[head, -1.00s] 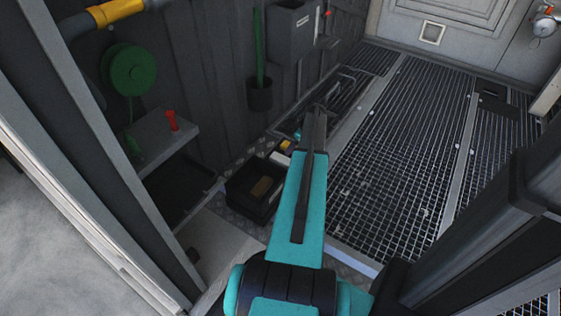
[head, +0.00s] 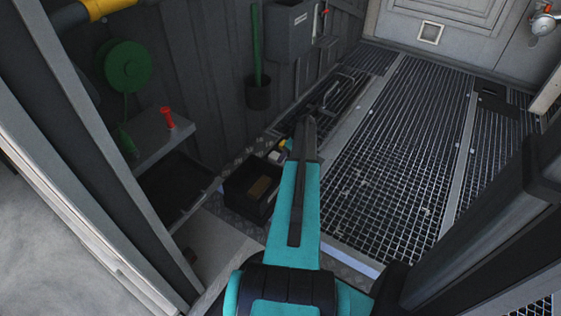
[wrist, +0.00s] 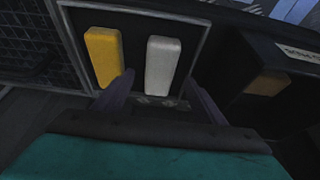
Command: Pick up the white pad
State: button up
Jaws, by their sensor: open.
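The white pad (wrist: 163,62) lies in a dark, light-rimmed tray (wrist: 196,52) in the wrist view. It is a pale, rounded block beside a yellow pad (wrist: 103,57), which lies to its left with a gap between them. My gripper (wrist: 159,77) is open and empty. Its two fingers point toward the tray, with the white pad ahead between them and the yellow pad ahead of the left finger. I see no contact with the white pad.
A black bin (head: 240,190) holding a brown block (head: 259,187) stands left of my arm; it shows at the right in the wrist view (wrist: 232,75). A shelf (head: 150,145) with a red object (head: 167,117) is at the left wall.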

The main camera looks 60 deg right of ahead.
dwell(0.3)
jog(key=shift+b+x, duration=1.4)
jog(key=shift+x, duration=1.2)
jog(key=shift+w+r, duration=0.1)
jog(key=shift+w, duration=0.1)
jog(key=c, duration=1.1)
jog(key=shift+r+p, duration=1.9)
jog(key=shift+r, duration=3.1)
